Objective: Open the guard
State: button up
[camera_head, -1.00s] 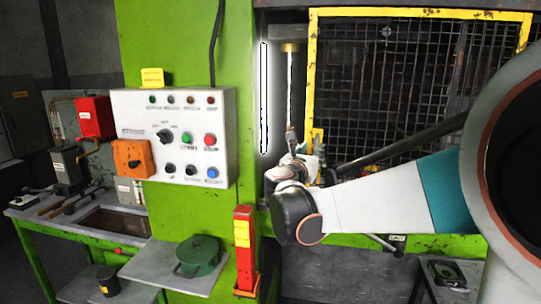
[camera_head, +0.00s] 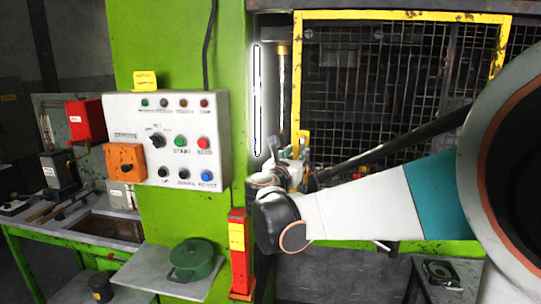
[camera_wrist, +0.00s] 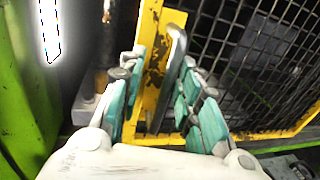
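The guard is a dark mesh panel in a yellow frame (camera_head: 405,16) at the upper right of the head view. In the wrist view its yellow upright (camera_wrist: 153,55) carries a grey metal bar handle (camera_wrist: 172,72). My gripper (camera_wrist: 160,85) is open, with one teal-padded finger on each side of the handle. Gaps show between the handle and both fingers, so I see no grip. In the head view my gripper (camera_head: 298,152) is at the lower left of the guard, small and partly hidden by my wrist.
A control panel (camera_head: 123,110) with buttons and an orange switch box (camera_head: 127,162) stands left on the green press column (camera_head: 175,40). A green pot (camera_head: 193,262) sits on a shelf. A bright strip (camera_head: 257,100) stands left of the guard.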

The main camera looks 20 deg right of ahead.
jog(key=p+v, duration=0.2)
jog(key=v, duration=1.2)
dwell(0.9)
jog(key=shift+d, duration=0.1)
dwell(0.4)
